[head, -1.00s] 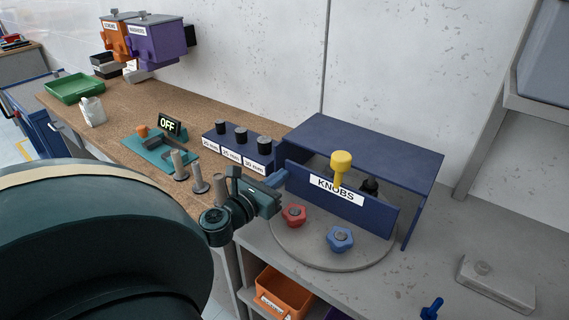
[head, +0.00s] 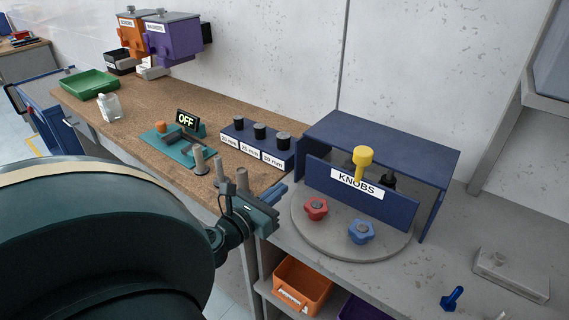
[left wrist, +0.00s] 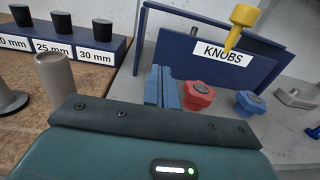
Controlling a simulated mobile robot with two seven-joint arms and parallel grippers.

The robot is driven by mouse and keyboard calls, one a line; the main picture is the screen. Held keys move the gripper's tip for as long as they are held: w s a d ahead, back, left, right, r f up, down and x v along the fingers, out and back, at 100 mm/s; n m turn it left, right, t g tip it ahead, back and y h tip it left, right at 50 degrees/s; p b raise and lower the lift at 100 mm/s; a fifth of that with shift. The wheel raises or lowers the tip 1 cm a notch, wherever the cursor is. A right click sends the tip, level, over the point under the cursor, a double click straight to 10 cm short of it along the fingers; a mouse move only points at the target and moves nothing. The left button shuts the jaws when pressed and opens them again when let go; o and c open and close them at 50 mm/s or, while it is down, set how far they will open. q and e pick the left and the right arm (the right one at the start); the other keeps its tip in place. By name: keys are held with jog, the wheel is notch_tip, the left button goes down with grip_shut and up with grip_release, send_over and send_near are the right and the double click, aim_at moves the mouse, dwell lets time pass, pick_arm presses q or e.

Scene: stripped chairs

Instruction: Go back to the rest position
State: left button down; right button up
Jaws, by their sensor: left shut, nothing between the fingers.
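My left gripper (head: 276,194) is in the middle of the head view, its dark body between the wooden bench and the round knob plate. Its blue fingers are shut with nothing between them; they also show in the left wrist view (left wrist: 162,88), pointing toward the KNOBS box. In the wrist view the fingers appear just left of the red star knob (left wrist: 199,95); whether they touch it I cannot tell. My right gripper is in neither view.
Grey posts (head: 200,160) and a labelled block (head: 240,143) stand left. An orange bin (head: 303,284) sits below.

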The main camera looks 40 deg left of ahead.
pick_arm(q)
jog(key=s, duration=0.2)
jog(key=s+b, duration=0.1)
jog(key=s, duration=0.1)
jog(key=shift+s+d+f, duration=0.1)
jog(key=shift+d+f, duration=0.05)
jog(key=shift+d, duration=0.15)
jog(key=shift+s+d, duration=0.1)
jog(key=shift+s, duration=0.25)
jog(key=shift+d, duration=0.1)
jog(key=s+d+f+m+g+h, duration=0.1)
jog(key=d+f+m+g+h, duration=0.15)
jog(key=d+m, duration=0.5)
jog(key=s+d+f+m+g+h, duration=0.1)
jog(key=d+m+g+h, duration=0.1)
jog(key=d+m+h, duration=0.5)
jog(key=s+d+f+m+g, duration=0.1)
jog(key=d+f+m+g, duration=0.15)
jog(key=d+m, duration=0.6)
jog(key=s+a+f+m+g+y, duration=0.5)
jog(key=s+f+m+g+y, duration=0.25)
jog(key=m, duration=0.85)
jog(key=w+d+f+m+t+h, duration=0.1)
jog(key=w+d+f+t+h, duration=0.2)
jog(key=w+d+f+t, duration=0.2)
jog(key=shift+w+d+t, duration=0.55)
jog(key=shift+d+t, duration=0.05)
jog(key=shift+t, duration=0.45)
